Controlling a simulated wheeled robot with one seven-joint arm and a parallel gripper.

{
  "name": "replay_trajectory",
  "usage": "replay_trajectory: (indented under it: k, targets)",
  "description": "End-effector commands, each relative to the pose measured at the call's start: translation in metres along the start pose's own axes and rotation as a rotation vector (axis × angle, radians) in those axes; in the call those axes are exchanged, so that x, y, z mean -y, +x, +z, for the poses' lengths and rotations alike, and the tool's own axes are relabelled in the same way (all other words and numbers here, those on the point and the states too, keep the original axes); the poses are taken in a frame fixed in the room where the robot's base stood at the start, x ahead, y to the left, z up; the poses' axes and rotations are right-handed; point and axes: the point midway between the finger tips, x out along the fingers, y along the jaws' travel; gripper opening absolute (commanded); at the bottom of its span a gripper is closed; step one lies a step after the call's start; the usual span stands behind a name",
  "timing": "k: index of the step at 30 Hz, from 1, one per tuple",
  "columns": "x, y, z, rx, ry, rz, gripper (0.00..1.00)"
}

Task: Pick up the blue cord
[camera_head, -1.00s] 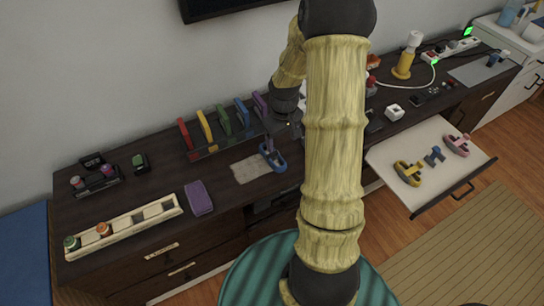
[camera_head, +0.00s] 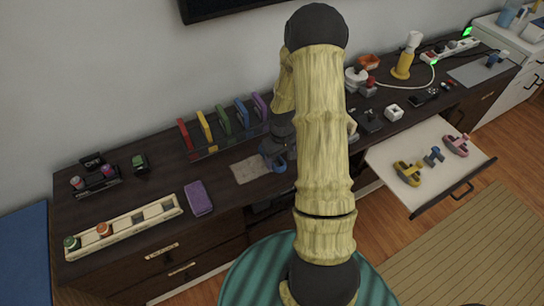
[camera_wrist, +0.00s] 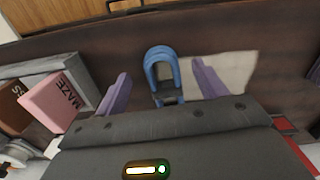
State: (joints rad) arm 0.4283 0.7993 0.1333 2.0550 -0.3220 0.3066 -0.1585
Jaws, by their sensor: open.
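A blue looped piece, which I take as the blue cord (camera_head: 280,167), lies on the dark cabinet top at the right edge of a pale cloth-like mat (camera_head: 249,169). In the wrist view the blue cord (camera_wrist: 161,60) shows as an arch with a dark centre, and the mat (camera_wrist: 235,70) is on its right. My gripper (camera_wrist: 162,72) is open, its purple fingers on either side of the cord in the picture. I cannot tell whether they touch it. In the head view my gripper (camera_head: 274,148) is over the cord and partly hides it.
A rack of coloured upright pieces (camera_head: 222,125) stands behind. A purple block (camera_head: 199,198) and a slotted tray (camera_head: 123,229) are to the left. An open drawer (camera_head: 400,180) holding yellow, blue and pink pieces sticks out at right. A pink box (camera_wrist: 55,100) shows in the wrist view.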

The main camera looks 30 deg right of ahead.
Motion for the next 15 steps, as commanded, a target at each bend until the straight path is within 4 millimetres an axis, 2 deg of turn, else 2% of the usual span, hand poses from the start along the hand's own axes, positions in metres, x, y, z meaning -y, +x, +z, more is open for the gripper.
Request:
replay_trajectory:
  k: [3, 6, 15]
  targets:
    - [0.001, 0.018, 0.000, 0.002, 0.001, -0.002, 0.71]
    - [0.000, 0.026, 0.000, 0.001, 0.001, 0.000, 0.71]
    - [0.000, 0.029, 0.000, -0.001, 0.001, 0.000, 0.71]
